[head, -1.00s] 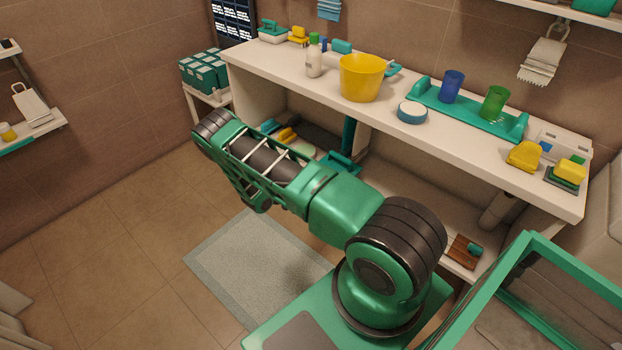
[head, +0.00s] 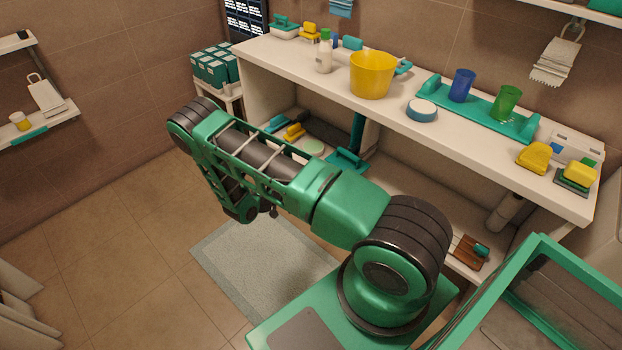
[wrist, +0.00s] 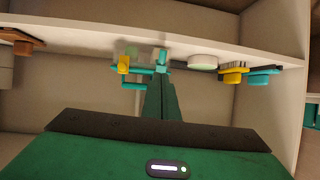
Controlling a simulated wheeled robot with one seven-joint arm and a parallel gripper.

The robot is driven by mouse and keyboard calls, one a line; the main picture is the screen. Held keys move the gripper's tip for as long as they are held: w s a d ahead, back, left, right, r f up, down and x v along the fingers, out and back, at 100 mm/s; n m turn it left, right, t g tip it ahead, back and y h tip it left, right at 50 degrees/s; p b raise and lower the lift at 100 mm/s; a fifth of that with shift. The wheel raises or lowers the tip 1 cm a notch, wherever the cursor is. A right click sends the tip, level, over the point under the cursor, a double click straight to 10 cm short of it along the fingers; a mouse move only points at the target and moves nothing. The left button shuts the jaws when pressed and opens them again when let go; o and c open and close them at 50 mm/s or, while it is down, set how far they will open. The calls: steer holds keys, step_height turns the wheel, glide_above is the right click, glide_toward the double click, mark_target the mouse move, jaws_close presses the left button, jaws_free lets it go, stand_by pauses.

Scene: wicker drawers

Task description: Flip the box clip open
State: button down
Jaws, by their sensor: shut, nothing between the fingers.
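In the wrist view, which looks upside down, a small clear box-like thing (wrist: 122,47) with a yellow part (wrist: 123,64) is on the lower shelf. Thin teal bars lie beside it. I cannot tell which part is the clip or whether it is open. My gripper (wrist: 161,78) is shut, its green fingers pointing toward the shelf. Its tips overlap the teal parts just right of the yellow part, and contact cannot be judged. In the head view my arm hides the gripper, and a teal handled thing (head: 347,162) shows on the lower shelf.
A pale round thing (wrist: 203,61) and brushes (wrist: 234,76) stand to the right on the shelf. The counter (head: 440,140) overhangs the lower shelf. A yellow bucket (head: 371,76) stands on it. Floor around the grey mat (head: 262,262) is clear.

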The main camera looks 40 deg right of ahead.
steer(key=shift+v, duration=1)
steer(key=shift+a+f, duration=0.1)
steer(key=shift+f, duration=0.05)
steer(key=s+d+r+g+y, duration=0.15)
steer(key=s+r, duration=0.25)
steer(key=r, duration=0.6)
steer(key=s+d+r+n+g+y, duration=0.1)
steer(key=s+r+g+y, duration=0.15)
steer(key=r, duration=0.65)
steer(key=s+d+r+g+y, duration=0.15)
steer(key=s+r, duration=0.25)
steer(key=r, duration=0.6)
steer(key=s+a+r+n+y, duration=0.2)
steer(key=s+r, duration=0.3)
steer(key=s, duration=0.3)
steer(key=s+a+r+n+t+y, duration=0.1)
steer(key=s+a+r+n+y, duration=0.1)
steer(key=s+a+r, duration=0.3)
steer(key=s+a+r+n+t+y, duration=0.1)
steer(key=s+a+r+n+y, duration=0.2)
steer(key=s, duration=0.9)
step_height(320, 180, up, 2)
steer(key=shift+a+r+n, duration=0.15)
steer(key=shift+a+n, duration=0.2)
steer(key=shift+n, duration=0.15)
